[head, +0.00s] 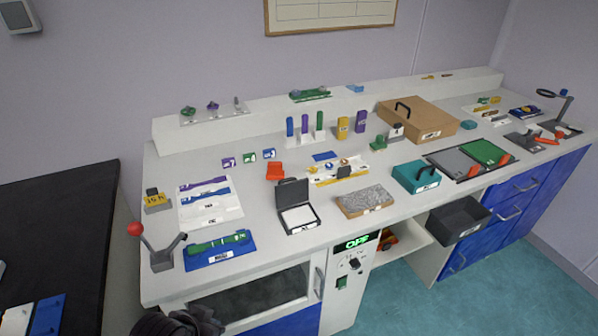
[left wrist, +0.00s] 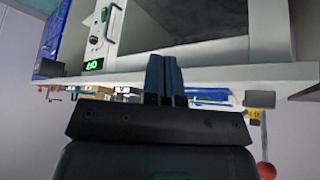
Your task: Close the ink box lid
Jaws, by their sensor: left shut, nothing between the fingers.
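The ink box (head: 298,217) is a small black case with a white pad inside, on the bench top near its front edge, left of the middle. Its black lid (head: 292,192) stands raised at the back, so the box is open. My left gripper (left wrist: 165,76) shows in the left wrist view with its two dark fingers together and nothing between them. It is apart from the ink box, low in front of the bench. A dark part of my left arm shows at the bottom of the head view. I cannot make out the ink box in the left wrist view.
A grey block (head: 365,201) lies right of the box, and an orange-red block (head: 275,171) stands behind it. A green tool on a blue tray (head: 219,249) and a red-knobbed lever (head: 136,230) are to the left. An open dark drawer (head: 458,222) juts out at right.

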